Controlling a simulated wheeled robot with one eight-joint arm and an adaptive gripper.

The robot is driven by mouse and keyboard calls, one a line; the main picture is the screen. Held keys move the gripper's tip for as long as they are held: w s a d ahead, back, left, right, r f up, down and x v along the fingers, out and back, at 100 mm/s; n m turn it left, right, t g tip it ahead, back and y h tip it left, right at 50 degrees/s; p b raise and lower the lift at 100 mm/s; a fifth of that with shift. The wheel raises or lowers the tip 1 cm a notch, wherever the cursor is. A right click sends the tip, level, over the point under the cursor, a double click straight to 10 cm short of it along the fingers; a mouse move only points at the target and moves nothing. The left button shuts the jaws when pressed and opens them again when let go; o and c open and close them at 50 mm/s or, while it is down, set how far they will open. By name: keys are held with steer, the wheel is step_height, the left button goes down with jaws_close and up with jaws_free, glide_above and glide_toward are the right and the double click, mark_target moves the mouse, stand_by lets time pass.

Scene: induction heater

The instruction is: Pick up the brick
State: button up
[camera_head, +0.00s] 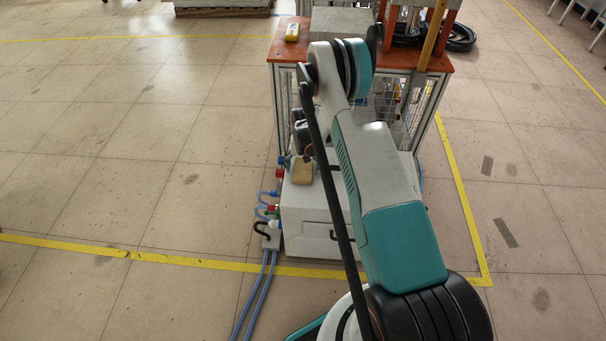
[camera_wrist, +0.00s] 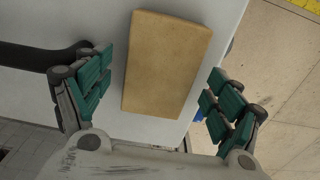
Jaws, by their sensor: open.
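The brick is a tan, flat rectangular block. In the head view the brick (camera_head: 302,170) lies on top of the white box unit (camera_head: 308,225), near its left back side. In the wrist view the brick (camera_wrist: 165,65) lies on the same white surface, close to its edge. My gripper (camera_wrist: 152,98) is open, with one teal-padded finger on each side of the brick and gaps between pads and brick. In the head view my gripper is mostly hidden by my arm. Its height above the brick is hard to tell.
A black handle or bar (camera_wrist: 40,57) is on the white surface at the left in the wrist view. Blue hoses (camera_head: 258,290) run over the floor at the left.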

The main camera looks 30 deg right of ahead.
steer(key=c, duration=1.3)
steer(key=shift+r, duration=0.1)
